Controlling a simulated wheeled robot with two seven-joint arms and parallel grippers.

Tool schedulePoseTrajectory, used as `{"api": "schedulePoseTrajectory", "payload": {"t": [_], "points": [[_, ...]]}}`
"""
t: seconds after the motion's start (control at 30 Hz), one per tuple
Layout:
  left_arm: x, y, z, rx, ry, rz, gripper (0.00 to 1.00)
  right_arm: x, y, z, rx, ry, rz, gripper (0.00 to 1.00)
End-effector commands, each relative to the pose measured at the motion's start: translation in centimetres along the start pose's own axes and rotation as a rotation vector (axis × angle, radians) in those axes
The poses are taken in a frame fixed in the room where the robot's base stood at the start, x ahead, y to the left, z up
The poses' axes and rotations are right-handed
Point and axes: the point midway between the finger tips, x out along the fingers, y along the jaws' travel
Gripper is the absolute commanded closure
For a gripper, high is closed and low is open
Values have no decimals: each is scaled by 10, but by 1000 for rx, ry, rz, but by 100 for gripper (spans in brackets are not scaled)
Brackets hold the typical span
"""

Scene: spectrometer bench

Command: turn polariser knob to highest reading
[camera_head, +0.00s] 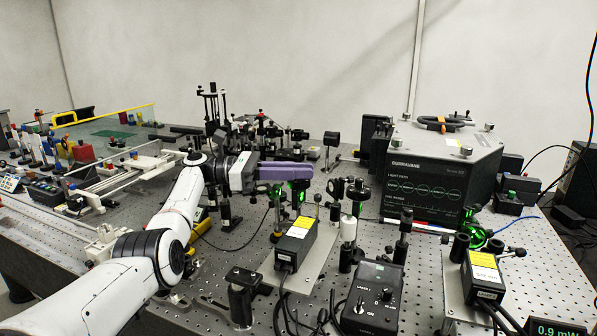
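My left arm comes in from the left, and its gripper (308,172), with purple fingers, reaches right over the optics in the middle of the bench. Its fingertips are at a green-lit optic mount (298,193); I cannot tell whether they touch it or hold a knob. The finger gap is not visible. Another dark round mount (358,189) stands just to the right. Which mount carries the polariser knob is too small to tell. A display (556,330) at the bottom right corner reads 0.9 mW and is partly cut off. My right gripper is not in view.
A yellow-labelled laser box (296,243) and a black controller (373,297) stand in front of the gripper. A large grey instrument (442,170) stands to the right. Another labelled box (483,274) shows green light behind it. Several posts and cables crowd the perforated bench.

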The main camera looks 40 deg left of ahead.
Motion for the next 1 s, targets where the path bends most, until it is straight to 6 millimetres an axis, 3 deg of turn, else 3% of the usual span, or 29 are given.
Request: {"api": "schedulePoseTrajectory", "payload": {"t": [0.03,0.1,0.47,0.8,1.0], "points": [[1,-1,-3,-4,4,-2,77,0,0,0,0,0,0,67],[0,0,-2,-3,3,-2,67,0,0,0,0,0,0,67],[-5,0,-1,-1,1,1,67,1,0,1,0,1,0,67],[-59,0,-3,-2,0,2,67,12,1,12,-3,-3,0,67],[-74,0,-2,-2,1,0,67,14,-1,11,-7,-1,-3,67]]}}
